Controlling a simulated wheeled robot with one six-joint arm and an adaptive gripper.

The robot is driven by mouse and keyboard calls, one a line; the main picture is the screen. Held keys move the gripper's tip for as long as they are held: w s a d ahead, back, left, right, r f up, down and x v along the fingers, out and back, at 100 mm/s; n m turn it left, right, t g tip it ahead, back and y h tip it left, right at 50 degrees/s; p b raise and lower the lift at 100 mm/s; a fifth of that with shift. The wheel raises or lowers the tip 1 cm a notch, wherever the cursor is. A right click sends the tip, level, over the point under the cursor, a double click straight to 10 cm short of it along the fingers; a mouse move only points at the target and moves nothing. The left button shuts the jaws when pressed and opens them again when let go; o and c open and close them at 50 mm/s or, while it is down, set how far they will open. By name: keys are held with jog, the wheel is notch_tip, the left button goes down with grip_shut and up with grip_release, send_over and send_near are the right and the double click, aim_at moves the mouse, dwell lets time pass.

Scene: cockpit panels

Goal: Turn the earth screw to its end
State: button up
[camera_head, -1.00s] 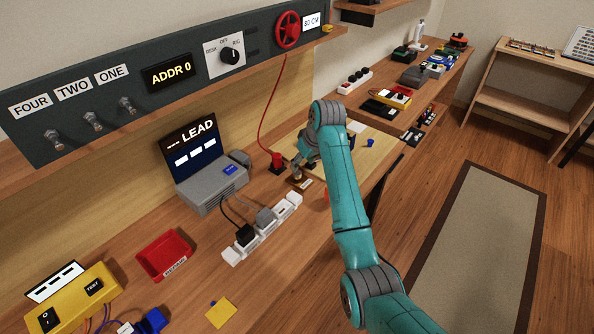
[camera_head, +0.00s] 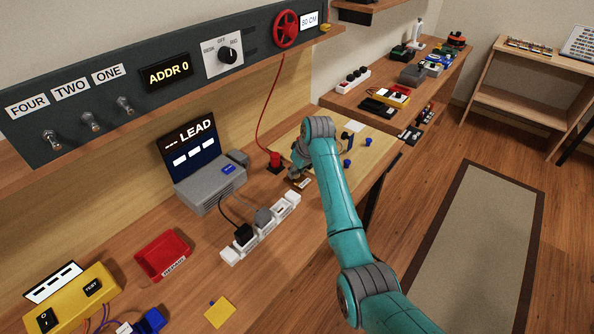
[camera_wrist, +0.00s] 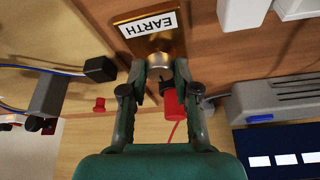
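The earth screw (camera_wrist: 159,62) is a small round metal knob on a brass plate (camera_wrist: 177,42) with a white EARTH label (camera_wrist: 149,24), seen in the wrist view. My gripper (camera_wrist: 159,70) is at the screw, with one fingertip on each side of the knob. I cannot tell whether the fingers touch it or stand slightly clear. In the head view my gripper (camera_head: 296,172) is low over the bench beside the plate (camera_head: 300,184), and the screw itself is hidden there.
A red plug (camera_head: 275,160) with a red cable stands just left of my gripper. A white power strip (camera_head: 262,229) and a grey laptop-like unit (camera_head: 213,188) lie further left. Blue knobs (camera_head: 368,141) and a dark part lie right of my arm. A shelf panel (camera_head: 120,88) hangs above.

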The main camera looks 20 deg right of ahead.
jog(key=shift+m, duration=0.3)
grip_shut()
jog(key=m, duration=0.1)
jog(key=m+h, duration=0.1)
jog(key=m, duration=0.1)
jog(key=m+h, duration=0.1)
jog(key=m, duration=0.1)
jog(key=shift+a, duration=0.25)
jog(key=m+h, duration=0.1)
jog(key=m, duration=0.2)
jog(key=m+h, duration=0.1)
jog(key=m, duration=0.1)
jog(key=shift+a+m+g, duration=0.15)
jog(key=shift+m+g, duration=0.15)
jog(key=shift+m, duration=0.1)
jog(key=m, duration=0.2)
jog(key=m+g+h, duration=0.1)
jog(key=m, duration=0.2)
jog(key=shift+w+a+g+h, duration=0.1)
jog(key=shift+w+g+h, duration=0.05)
jog(key=shift+g+h, duration=0.15)
jog(key=m, duration=0.2)
jog(key=m+g, duration=0.1)
jog(key=m, duration=0.2)
jog(key=shift+w+g+h, duration=0.15)
jog(key=shift+g+h, duration=0.15)
jog(key=shift+m, duration=0.3)
jog(key=o, duration=1)
grip_release()
